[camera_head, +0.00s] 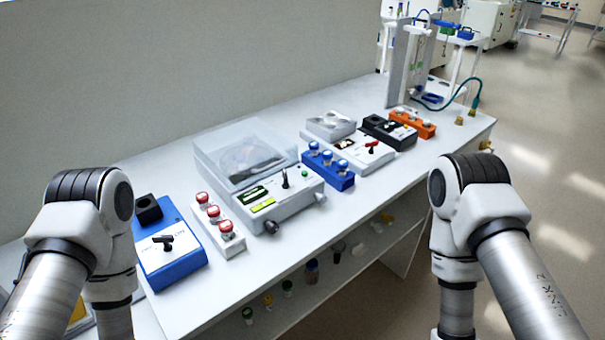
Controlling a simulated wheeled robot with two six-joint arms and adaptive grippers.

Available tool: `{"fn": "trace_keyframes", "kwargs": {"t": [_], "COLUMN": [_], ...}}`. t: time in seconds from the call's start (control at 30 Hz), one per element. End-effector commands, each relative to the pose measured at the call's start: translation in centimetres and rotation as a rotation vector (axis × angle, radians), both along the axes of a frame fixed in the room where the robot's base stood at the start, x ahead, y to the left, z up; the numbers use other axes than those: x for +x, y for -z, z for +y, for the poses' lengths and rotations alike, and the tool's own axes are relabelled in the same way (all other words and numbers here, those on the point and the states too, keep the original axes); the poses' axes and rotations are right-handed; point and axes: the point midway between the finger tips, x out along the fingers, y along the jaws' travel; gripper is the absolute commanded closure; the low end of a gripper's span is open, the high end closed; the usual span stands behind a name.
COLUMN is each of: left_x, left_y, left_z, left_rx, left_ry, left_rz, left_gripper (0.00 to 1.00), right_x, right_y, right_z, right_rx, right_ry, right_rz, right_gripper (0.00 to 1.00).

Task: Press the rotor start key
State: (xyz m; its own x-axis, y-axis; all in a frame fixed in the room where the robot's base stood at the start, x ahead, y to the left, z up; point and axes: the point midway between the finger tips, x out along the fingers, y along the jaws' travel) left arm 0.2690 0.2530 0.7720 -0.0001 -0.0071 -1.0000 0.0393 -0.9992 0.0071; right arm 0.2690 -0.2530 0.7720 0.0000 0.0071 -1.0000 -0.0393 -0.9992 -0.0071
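A grey-white bench device (290,205) with a clear lid (240,150) stands in the middle of the white bench. The lid looks shut over a round, dim shape, likely a rotor. Its front panel carries a dark display (252,193), a yellow-green strip (263,205), a black lever knob (285,179) and a small green button (305,174). The panel lettering is too small to read, so I cannot tell for sure which part is the rotor start key. Both my arms show at the left and right edges, short of the device. Neither gripper is in view.
Left of the device are a white rack with red-capped vials (220,228) and a blue box with a black knob (168,250). Right of it are a blue rack (328,168), a white stirrer-like unit (368,158) and an orange rack (412,123). The bench's front strip (310,235) is clear.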

Motion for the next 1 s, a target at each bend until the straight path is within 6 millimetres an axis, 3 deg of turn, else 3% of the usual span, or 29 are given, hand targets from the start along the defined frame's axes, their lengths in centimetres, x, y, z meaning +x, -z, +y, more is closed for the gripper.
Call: {"fn": "trace_keyframes", "kwargs": {"t": [0.33, 0.37, 0.47, 1.0], "left_x": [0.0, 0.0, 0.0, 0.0], "left_y": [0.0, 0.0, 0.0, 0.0], "left_z": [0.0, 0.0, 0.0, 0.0], "left_rx": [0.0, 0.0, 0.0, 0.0], "left_ry": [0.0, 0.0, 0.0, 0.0], "left_rz": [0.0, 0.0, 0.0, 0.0], "left_gripper": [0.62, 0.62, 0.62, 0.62], "right_x": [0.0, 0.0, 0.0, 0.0], "right_y": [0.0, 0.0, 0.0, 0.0], "right_z": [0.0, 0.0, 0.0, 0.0], "right_rx": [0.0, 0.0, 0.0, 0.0], "right_ry": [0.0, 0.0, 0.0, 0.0], "right_rz": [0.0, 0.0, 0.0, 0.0], "right_gripper": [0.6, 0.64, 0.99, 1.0]}}
